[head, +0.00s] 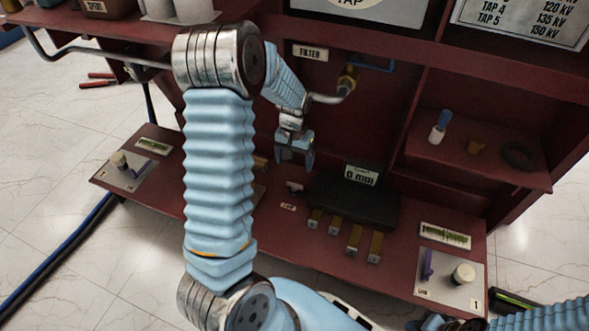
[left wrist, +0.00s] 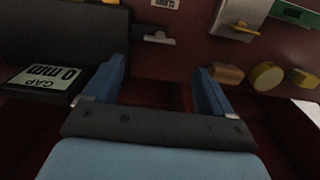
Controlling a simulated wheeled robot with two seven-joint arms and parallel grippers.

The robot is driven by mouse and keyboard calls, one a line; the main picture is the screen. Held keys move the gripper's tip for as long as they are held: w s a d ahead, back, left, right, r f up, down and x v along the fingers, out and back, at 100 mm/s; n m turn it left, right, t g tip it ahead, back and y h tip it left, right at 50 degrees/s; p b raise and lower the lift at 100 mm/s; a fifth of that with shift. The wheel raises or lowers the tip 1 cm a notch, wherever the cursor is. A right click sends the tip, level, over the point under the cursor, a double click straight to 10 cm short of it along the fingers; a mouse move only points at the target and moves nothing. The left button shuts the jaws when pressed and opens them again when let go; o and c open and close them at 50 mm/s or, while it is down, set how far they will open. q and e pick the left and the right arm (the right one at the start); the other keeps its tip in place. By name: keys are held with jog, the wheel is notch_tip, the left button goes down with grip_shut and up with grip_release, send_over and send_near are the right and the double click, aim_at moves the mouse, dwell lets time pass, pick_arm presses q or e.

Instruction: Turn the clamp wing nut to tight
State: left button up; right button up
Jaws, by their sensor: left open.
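A small grey winged part, which looks like the clamp wing nut (head: 295,187), sits at the left side of the dark box with the "0 mm" gap display (head: 362,175). In the left wrist view the wing nut (left wrist: 158,39) lies just beyond my fingertips, roughly centred between them, and nothing covers it. My left gripper (head: 295,162) is open and empty, pointing down above and behind the nut. Its two blue fingers also show apart in the left wrist view (left wrist: 160,72). The fingers do not appear to touch the nut. My right gripper is out of view.
Several brass blocks (head: 352,240) stick out at the front of the dark box. A plate with a knob (head: 462,272) is at the right, and another plate (head: 123,165) at the left. The shelf above holds small parts (head: 438,127). A bent pipe (head: 347,80) is behind my wrist.

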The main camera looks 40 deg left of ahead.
pick_arm(q)
notch_tip(320, 180, up, 4)
jog(key=shift+f, duration=0.25)
dwell(0.4)
jog(key=s+d+f+m+h+p, duration=0.1)
jog(key=s+d+f+h+p, duration=0.25)
jog(key=d, duration=0.65)
jog(key=s+d+f+m+y+p, duration=0.1)
jog(key=s+d+f+p, duration=0.2)
jog(key=d+f+p, duration=0.45)
jog(key=s+d+r+h, duration=0.1)
jog(key=s+d, duration=0.7)
jog(key=d, duration=0.1)
jog(key=shift+d+t, duration=0.2)
jog(key=shift+t, duration=0.2)
jog(key=shift+s+h, duration=0.1)
jog(key=shift+h, duration=0.15)
